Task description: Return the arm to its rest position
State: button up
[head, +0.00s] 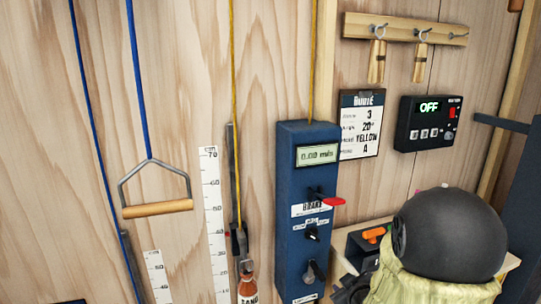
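My gripper is not in clear view, and no fingertips can be made out. A large dark rounded shape above pale yellow-green cloth fills the lower right; I cannot tell whether it is part of my arm. It hides part of the shelf and whatever stands behind it.
A wooden-handled bar (157,208) hangs on a blue rope at left. A blue brake box (304,220) with a red lever (333,201) stands mid-wall. A peg rail (405,29), route card (361,125) and panel reading OFF (427,123) are at right. An orange-handled item (374,235) sits below.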

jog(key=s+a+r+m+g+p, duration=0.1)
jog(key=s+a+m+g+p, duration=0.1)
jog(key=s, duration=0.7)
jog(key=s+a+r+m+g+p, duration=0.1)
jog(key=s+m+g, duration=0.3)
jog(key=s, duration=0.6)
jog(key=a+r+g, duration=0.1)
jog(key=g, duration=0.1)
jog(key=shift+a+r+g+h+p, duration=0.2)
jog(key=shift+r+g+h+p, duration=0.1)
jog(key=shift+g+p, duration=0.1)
